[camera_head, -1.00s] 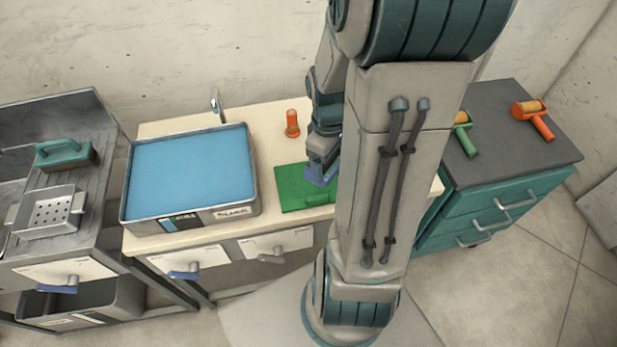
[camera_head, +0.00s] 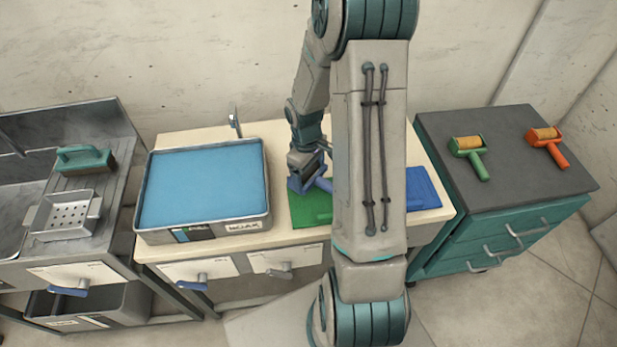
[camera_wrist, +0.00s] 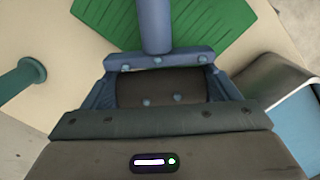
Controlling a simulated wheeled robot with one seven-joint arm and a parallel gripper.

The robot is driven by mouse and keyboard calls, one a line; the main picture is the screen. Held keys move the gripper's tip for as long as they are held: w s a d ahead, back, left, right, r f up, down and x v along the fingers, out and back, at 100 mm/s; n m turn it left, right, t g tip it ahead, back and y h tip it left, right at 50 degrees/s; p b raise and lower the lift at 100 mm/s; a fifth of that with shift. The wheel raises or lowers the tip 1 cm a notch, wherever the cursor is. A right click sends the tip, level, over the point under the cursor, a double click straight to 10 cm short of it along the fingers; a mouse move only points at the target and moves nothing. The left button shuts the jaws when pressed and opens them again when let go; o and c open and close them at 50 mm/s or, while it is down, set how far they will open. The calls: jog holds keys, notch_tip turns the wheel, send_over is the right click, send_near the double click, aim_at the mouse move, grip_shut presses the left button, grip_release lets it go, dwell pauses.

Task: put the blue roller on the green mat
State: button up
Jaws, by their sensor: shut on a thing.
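My gripper (camera_wrist: 158,62) is shut on the blue handle of the blue roller (camera_wrist: 155,26) in the wrist view. The handle runs away from the jaws over the green mat (camera_wrist: 212,24); the roller's head is out of this view. In the head view my gripper (camera_head: 304,178) is over the back left part of the green mat (camera_head: 308,212), with a bit of the blue roller (camera_head: 322,184) showing beside it. My arm hides the mat's right part. I cannot tell whether the roller touches the mat.
A tray with a blue surface (camera_head: 205,188) stands left of the green mat. A blue mat (camera_head: 424,190) lies right of my arm. Green (camera_head: 469,154) and orange (camera_head: 546,144) rollers lie on the dark-topped cabinet. A perforated pan (camera_head: 66,214) and a brush (camera_head: 84,158) are far left.

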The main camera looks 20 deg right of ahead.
aim_at(309, 179)
jog(key=shift+f, duration=1.5)
jog(key=shift+f, duration=0.1)
jog(key=shift+f, duration=0.15)
jog(key=o, duration=1)
jog(key=shift+o, duration=0.2)
